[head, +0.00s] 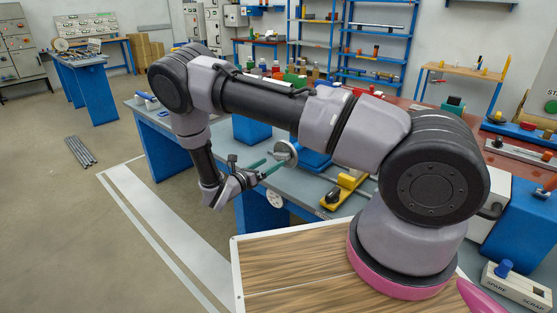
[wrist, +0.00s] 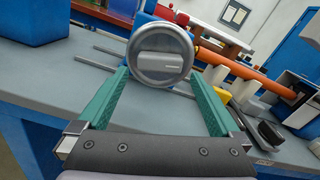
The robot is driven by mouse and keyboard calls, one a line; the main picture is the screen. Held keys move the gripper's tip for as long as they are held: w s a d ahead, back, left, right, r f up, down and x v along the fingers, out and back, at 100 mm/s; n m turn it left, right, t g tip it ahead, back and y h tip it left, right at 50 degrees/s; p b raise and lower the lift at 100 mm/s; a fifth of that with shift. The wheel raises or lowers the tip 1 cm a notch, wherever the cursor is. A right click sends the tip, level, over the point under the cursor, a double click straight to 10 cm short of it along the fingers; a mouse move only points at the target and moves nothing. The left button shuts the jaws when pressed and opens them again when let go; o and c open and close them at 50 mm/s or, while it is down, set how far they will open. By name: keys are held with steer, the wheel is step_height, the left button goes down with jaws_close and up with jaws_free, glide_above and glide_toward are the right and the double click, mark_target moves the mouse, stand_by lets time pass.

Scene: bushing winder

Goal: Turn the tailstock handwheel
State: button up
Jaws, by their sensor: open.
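The tailstock handwheel (wrist: 160,54) is a round grey metal disc with a raised bar across its face. In the wrist view it stands just beyond and between the tips of my gripper (wrist: 163,88). The two green fingers are apart, with nothing visible held between them. In the head view the handwheel (head: 285,153) is at the left end of the winder, on the bench's near side, and my gripper (head: 258,170) reaches toward it from the left. Whether the fingers touch the wheel, I cannot tell.
The handwheel's blue tailstock (head: 314,160) sits on rails above the grey bench (head: 225,147). A yellow block with a black knob (head: 334,195) is to the right. An orange bar (wrist: 235,66) runs behind the wheel. Open floor lies left of the bench.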

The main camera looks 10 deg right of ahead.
mark_target(279, 158)
steer(key=shift+x, duration=2.45)
steer(key=c, duration=1.1)
steer(key=m, duration=1.3)
steer(key=shift+m, duration=0.3)
